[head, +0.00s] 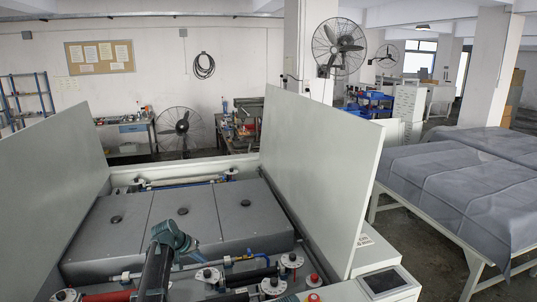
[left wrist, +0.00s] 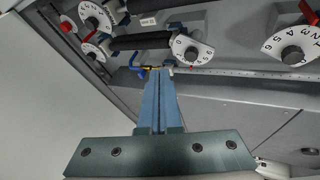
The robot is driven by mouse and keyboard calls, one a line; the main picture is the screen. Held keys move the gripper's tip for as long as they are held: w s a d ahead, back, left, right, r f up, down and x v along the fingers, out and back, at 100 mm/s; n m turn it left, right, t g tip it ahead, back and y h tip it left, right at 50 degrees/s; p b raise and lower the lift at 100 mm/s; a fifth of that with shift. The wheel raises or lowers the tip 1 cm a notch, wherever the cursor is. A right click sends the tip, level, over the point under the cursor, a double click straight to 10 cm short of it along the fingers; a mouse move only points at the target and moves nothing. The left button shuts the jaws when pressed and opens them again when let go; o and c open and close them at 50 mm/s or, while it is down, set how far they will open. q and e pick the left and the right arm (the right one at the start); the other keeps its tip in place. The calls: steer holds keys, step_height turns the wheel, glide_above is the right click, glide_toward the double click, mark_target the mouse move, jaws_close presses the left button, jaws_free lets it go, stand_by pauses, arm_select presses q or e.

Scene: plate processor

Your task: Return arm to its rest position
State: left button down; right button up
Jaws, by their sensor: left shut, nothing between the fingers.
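My left arm reaches in at the bottom of the head view, its dark and teal links (head: 170,238) over the open plate processor (head: 180,215). In the left wrist view my left gripper (left wrist: 161,72) has its two blue fingers pressed together with nothing between them. The fingertips point toward the roller and white numbered dials of the machine, near one dial (left wrist: 190,50); I cannot tell whether they touch anything. My right gripper is in neither view.
Raised lid panels stand on the left (head: 45,185) and right (head: 320,160) of the machine. Red knobs (head: 314,280) and a small display (head: 385,281) sit at the front right. A covered table (head: 455,190) stands to the right, with floor between.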

arm_select(q)
steer(key=s+d+f+m+g+y, duration=0.1)
steer(key=s+d, duration=0.2)
steer(key=s, duration=0.8)
steer(key=s+d+f+g+y, duration=0.2)
steer(key=s, duration=0.8)
steer(key=s+d+f+m+g+y, duration=0.1)
steer(key=s+d, duration=0.2)
steer(key=s, duration=0.8)
steer(key=s+d+f+m+g+y+b, duration=0.1)
steer(key=s+d+f+m+b, duration=0.2)
steer(key=d+f+b, duration=0.7)
step_height(320, 180, down, 4)
steer(key=s+b, duration=0.2)
steer(key=b, duration=0.3)
steer(key=shift+d, duration=0.35)
